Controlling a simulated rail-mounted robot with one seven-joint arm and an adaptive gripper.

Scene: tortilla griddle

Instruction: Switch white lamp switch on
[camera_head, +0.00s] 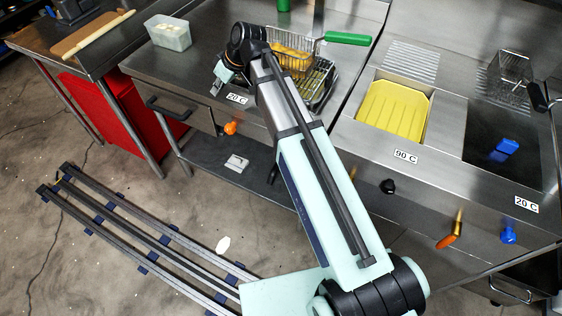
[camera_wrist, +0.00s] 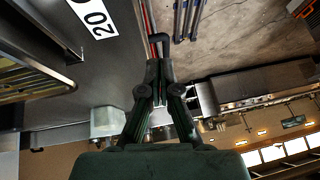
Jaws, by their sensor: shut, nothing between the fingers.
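A small white box that looks like a switch (camera_head: 237,162) lies on the dark lower shelf under the left steel counter; I cannot tell for sure that it is the lamp switch or whether it is on. A white oval object (camera_head: 223,244) lies on the floor in front of it. My gripper (camera_head: 215,91) is in front of the left counter's edge, above and a little left of the white box. In the wrist view my gripper (camera_wrist: 159,66) is shut with nothing in it. The white box is not clearly visible in the wrist view.
A black handle (camera_head: 166,104) is on the counter front left of my gripper. An orange knob (camera_head: 230,128) and a "20 C" label (camera_head: 237,98) are close by. A wire basket (camera_head: 296,62) with a green handle stands on the counter. Floor rails (camera_head: 140,235) run at lower left.

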